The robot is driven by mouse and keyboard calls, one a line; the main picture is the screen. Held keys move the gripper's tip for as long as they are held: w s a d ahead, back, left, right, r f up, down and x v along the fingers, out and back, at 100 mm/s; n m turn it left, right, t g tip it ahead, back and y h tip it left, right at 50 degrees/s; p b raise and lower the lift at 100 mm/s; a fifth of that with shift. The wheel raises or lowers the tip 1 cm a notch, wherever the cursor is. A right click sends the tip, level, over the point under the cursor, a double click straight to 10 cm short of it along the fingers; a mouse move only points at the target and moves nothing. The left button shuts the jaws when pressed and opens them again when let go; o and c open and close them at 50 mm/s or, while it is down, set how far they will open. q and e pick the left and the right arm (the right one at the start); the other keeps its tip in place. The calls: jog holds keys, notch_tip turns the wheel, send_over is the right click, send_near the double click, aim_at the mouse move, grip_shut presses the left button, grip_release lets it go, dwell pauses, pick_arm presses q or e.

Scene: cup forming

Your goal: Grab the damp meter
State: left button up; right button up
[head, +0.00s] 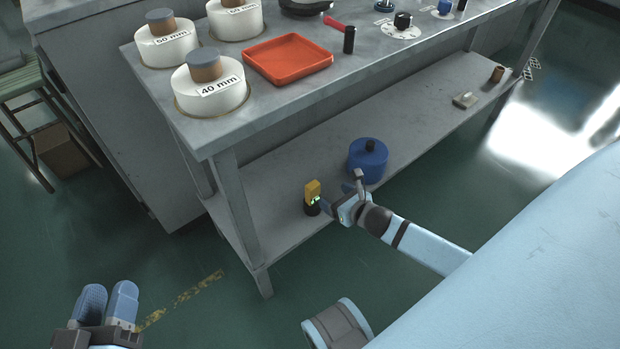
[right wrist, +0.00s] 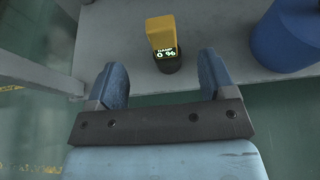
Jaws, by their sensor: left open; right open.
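The damp meter (head: 312,192) is a small yellow and black device standing on the lower shelf (head: 285,205) of the workbench. In the right wrist view the damp meter (right wrist: 163,42) stands upright with a lit display reading "DAMP 0 %". My right gripper (head: 343,200) is open just to the right of the meter in the head view. In the right wrist view the meter lies ahead of and between the fingertips of the right gripper (right wrist: 160,82), with nothing held. My left gripper (head: 107,290) is at the lower left over the floor, its fingers close together, and it is empty.
A blue lidded container (head: 367,160) stands on the shelf right behind my right gripper; it also shows in the right wrist view (right wrist: 285,35). A bench leg (head: 237,210) stands left of the meter. The tabletop holds white moulds (head: 165,45) and a red tray (head: 288,60).

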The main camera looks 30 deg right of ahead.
aim_at(313, 185)
jog(key=b+x, duration=0.2)
jog(key=x, duration=0.4)
jog(key=shift+w+a+f, duration=0.1)
jog(key=shift+w+f, duration=0.05)
jog(key=shift+w, duration=0.05)
jog(key=shift+w+f+b, duration=0.2)
jog(key=shift+w+b, duration=0.2)
jog(key=shift+w, duration=0.2)
jog(key=shift+w+a+f, duration=0.1)
jog(key=shift+w+f, duration=0.1)
jog(key=shift+w, duration=0.05)
jog(key=b+x, duration=0.3)
jog(key=shift+w+f, duration=0.2)
jog(key=shift+f, duration=0.1)
jog(key=shift+w, duration=0.45)
jog(key=c, duration=1.1)
pick_arm(q)
jog(key=f+m, duration=0.1)
jog(key=w+f+m, duration=0.1)
jog(key=a+f, duration=0.1)
jog(key=shift+w+f+m+h, duration=0.3)
jog(key=shift+w+m, duration=0.1)
pick_arm(e)
jog(key=shift+o, duration=0.2)
pick_arm(q)
jog(key=shift+g, duration=0.3)
pick_arm(e)
jog(key=shift+r, duration=0.1)
